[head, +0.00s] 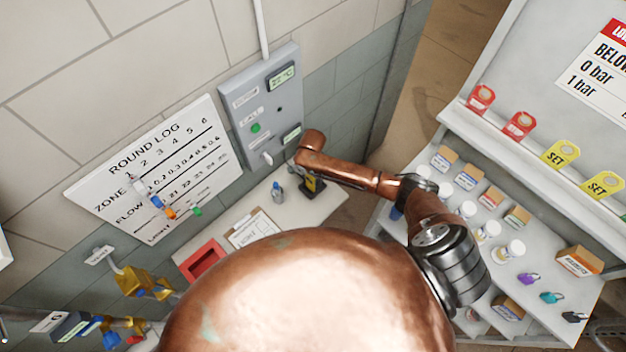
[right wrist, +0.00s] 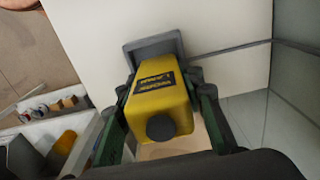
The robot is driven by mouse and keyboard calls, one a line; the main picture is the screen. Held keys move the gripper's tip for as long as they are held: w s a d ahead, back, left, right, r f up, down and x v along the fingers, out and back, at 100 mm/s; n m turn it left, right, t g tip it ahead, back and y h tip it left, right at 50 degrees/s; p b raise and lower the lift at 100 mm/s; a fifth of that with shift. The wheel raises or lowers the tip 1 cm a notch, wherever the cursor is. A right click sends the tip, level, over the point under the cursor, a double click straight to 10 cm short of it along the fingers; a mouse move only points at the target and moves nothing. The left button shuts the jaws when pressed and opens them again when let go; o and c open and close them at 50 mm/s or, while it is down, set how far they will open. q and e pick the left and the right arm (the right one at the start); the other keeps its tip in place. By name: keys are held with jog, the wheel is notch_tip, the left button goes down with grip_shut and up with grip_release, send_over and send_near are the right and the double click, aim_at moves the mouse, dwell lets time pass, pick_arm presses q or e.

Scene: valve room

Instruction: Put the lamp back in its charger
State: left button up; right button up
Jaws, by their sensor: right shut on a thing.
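The lamp is a yellow block with dark lettering and a round black knob. In the right wrist view the lamp (right wrist: 158,92) sits between the green fingers of my right gripper (right wrist: 160,105), which is shut on it. A dark grey square rim (right wrist: 138,50) shows just beyond the lamp's far end. I cannot tell whether it is the charger or part of the lamp, nor whether the lamp is seated. In the head view my right gripper (head: 312,186) is small and dark, low over the white bench, with a little yellow showing. My left gripper is out of view.
The white bench (head: 325,207) holds a clipboard (head: 250,230), a red tray (head: 203,262) and a small blue-grey bottle (head: 278,192). A grey call panel (head: 262,105) is on the wall behind. A shelf unit with bottles and boxes (head: 490,197) stands right.

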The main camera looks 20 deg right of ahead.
jog(key=o, duration=1.4)
jog(key=shift+o, duration=0.2)
notch_tip(320, 180, up, 12)
jog(key=shift+r, duration=0.1)
